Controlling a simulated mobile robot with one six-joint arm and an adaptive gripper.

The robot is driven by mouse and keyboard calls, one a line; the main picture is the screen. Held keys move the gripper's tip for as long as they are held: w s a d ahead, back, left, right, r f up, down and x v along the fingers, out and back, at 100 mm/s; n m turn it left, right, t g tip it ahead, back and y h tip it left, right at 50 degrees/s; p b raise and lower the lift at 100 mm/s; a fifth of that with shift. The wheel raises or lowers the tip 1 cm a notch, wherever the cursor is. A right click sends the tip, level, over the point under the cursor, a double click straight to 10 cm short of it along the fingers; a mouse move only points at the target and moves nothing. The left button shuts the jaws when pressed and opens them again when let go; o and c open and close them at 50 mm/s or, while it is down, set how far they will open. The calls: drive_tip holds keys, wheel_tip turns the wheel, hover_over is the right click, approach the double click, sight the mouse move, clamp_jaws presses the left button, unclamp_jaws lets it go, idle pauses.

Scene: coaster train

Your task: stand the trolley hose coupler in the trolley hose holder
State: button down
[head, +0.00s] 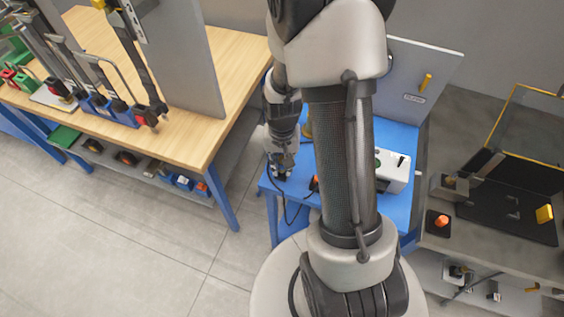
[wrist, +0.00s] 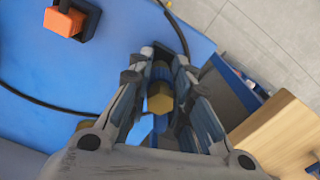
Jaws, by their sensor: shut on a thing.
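My gripper (wrist: 162,65) is shut on a brass, hex-shaped piece (wrist: 160,101), which I take to be the trolley hose coupler. It sits between the two fingers in the wrist view, with a blue surface around it. In the head view my gripper (head: 281,163) is low at the left edge of the blue trolley (head: 268,184). The coupler is too small and covered to make out there. I cannot pick out the trolley hose holder for certain in either view; the gripper and arm hide part of the trolley top.
A black hose (wrist: 40,101) curves over the trolley top; a loop (head: 286,207) hangs at its front edge. An orange block on a dark base (wrist: 64,21) stands apart from the gripper. A white box (head: 395,172) is at right. A wooden bench (head: 190,130) stands left.

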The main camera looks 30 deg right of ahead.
drive_tip(key=shift+f+b, duration=0.75)
drive_tip(key=shift+f, duration=0.2)
drive_tip(key=shift+r, duration=0.2)
drive_tip(key=shift+r+p, duration=1.05)
drive_tip(key=shift+r, duration=0.05)
drive_tip(key=shift+f+b, duration=1.1)
drive_tip(key=shift+f, duration=0.2)
idle(1.3)
idle(0.3)
drive_tip(key=shift+r+p, duration=1)
drive_tip(key=shift+r, duration=0.3)
drive_tip(key=shift+f+b, duration=0.55)
drive_tip(key=shift+f, duration=0.15)
idle(0.8)
